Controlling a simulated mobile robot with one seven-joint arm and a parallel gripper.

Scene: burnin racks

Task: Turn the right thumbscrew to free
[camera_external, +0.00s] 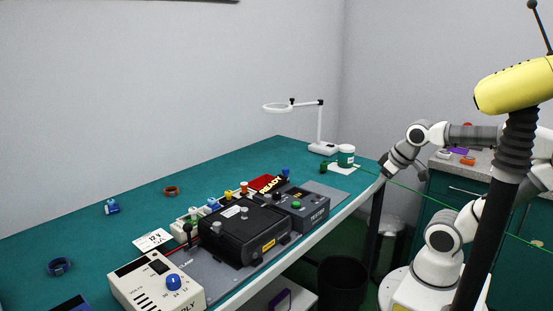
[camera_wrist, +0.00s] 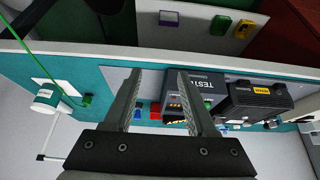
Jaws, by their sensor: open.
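My gripper (camera_external: 386,174) hangs by the table's right end, well to the right of the devices and touching nothing. In the wrist view my gripper (camera_wrist: 157,76) shows two spread, parallel fingers with nothing between them. A black fixture box (camera_external: 232,238) sits mid-bench, with small silver knobs (camera_external: 243,212) on top. I cannot tell which of these, if any, is the right thumbscrew. In the wrist view the black box (camera_wrist: 262,100) is right of the fingers. The grey tester (camera_external: 307,213) adjoins the box; it also shows in the wrist view (camera_wrist: 207,84), partly behind a finger.
A cream power supply (camera_external: 150,285) with a blue knob stands at the front left. A white magnifier lamp (camera_external: 321,130) and a green-white cup (camera_external: 346,156) stand at the far right. Below are a shelf and a black bin (camera_external: 343,280). A green cable crosses near my arm.

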